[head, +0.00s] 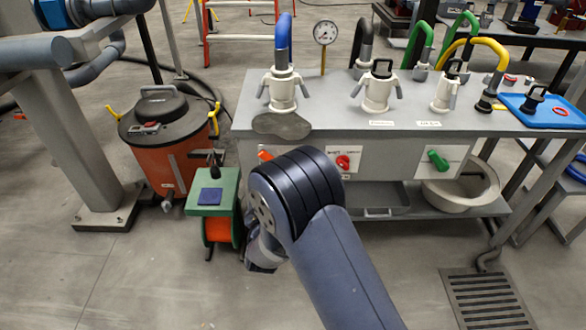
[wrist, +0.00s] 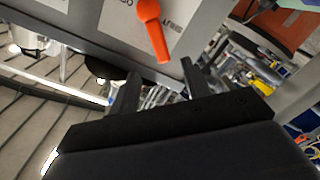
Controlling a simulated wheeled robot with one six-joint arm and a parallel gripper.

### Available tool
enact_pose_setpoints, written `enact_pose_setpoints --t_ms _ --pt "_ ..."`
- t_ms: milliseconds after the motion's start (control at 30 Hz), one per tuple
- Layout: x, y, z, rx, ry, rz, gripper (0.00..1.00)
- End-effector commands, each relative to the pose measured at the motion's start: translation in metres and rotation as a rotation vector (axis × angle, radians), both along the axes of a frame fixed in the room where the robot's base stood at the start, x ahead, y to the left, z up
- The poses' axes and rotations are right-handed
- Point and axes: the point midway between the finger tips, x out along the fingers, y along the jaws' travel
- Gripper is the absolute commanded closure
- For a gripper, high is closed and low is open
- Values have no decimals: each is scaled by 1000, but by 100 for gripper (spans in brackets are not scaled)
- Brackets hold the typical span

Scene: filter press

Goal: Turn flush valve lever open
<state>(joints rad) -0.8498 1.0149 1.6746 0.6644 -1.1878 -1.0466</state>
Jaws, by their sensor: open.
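The orange lever (wrist: 153,32) is mounted on a grey panel with a white label plate (wrist: 125,28) in the wrist view. Its rounded end is at the top of the picture and its narrow end points down between my fingers. My gripper (wrist: 158,78) is open and empty, with its two dark fingertips apart just short of the lever; I see no contact. In the head view only a small bit of the orange lever (head: 265,155) shows at the bench's left front, and my arm hides the rest. The lever's label is too small to read surely.
The grey bench (head: 350,122) carries white hose fittings and a gauge (head: 325,33). A red knob (head: 342,162) and a green lever (head: 438,160) sit on its front. A green-framed reel (head: 215,195) and an orange vacuum (head: 165,145) stand left. Floor in front is clear around a drain grate (head: 488,298).

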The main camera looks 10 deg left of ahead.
Motion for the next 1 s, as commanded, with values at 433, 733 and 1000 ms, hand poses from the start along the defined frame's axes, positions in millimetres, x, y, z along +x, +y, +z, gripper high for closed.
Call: enact_pose_setpoints --t_ms 433,733,1000 --pt "50 14 -5 -6 -22 -8 55" --pt "93 24 -5 -6 -20 -6 55" --pt "103 27 -4 -8 -19 -4 55"
